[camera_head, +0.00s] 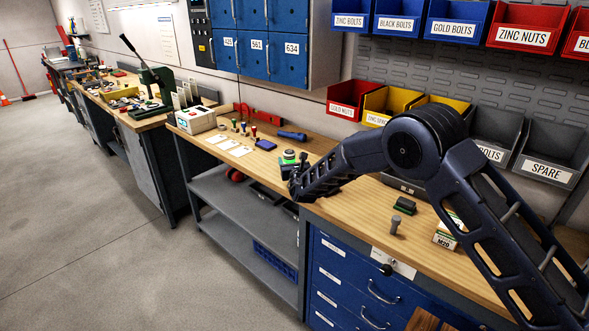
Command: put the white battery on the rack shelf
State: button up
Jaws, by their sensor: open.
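My gripper (293,188) is at the end of my dark arm, low over the front edge of the wooden bench. It is small and dark here; nothing shows held in it. A green and dark item (289,156) stands on the bench just behind it. I cannot pick out a white battery for certain; my arm hides part of the bench. A white box (196,120) with coloured markings stands at the bench's far left end, well apart from my gripper. Grey rack shelves (225,201) lie under the bench, below and left of my gripper.
The upper shelf holds red ear muffs (235,174) and a dark tray (266,193); a blue crate (275,262) is below. White cards (228,145), small tools and a blue-handled tool (292,135) lie on the bench. Blue drawers (340,270) stand right. Floor at left is clear.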

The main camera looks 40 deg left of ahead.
aim_at(288, 159)
jog(key=shift+o, duration=0.4)
jog(key=v, duration=0.6)
jog(key=shift+d, duration=0.15)
jog(key=shift+s+a+r+m+t+h, duration=0.2)
jog(key=shift+a+m+t+h, duration=0.2)
jog(key=shift+a+m+t, duration=0.15)
jog(key=shift+s+a+r+m+t+h, duration=0.1)
jog(key=shift+s+a+m+t+h, duration=0.05)
jog(key=shift+a+m+t+h, duration=0.4)
jog(key=shift+s+a+m+t+h, duration=0.2)
jog(key=shift+a+m+t+h, duration=0.1)
jog(key=shift+t+h, duration=0.25)
jog(key=shift+s+a+m+t+h, duration=0.4)
jog(key=shift+s+m+t+h, duration=0.25)
jog(key=shift+m+t+h, duration=0.2)
jog(key=shift+s+a+f+m+h, duration=0.1)
jog(key=shift+s+f+m+h, duration=0.2)
jog(key=shift+s+h, duration=0.2)
jog(key=shift+d+x, duration=0.15)
jog(key=shift+x, duration=2.55)
jog(key=shift+d+x, duration=0.1)
jog(key=shift+x, duration=2.65)
jog(key=shift+w, duration=0.15)
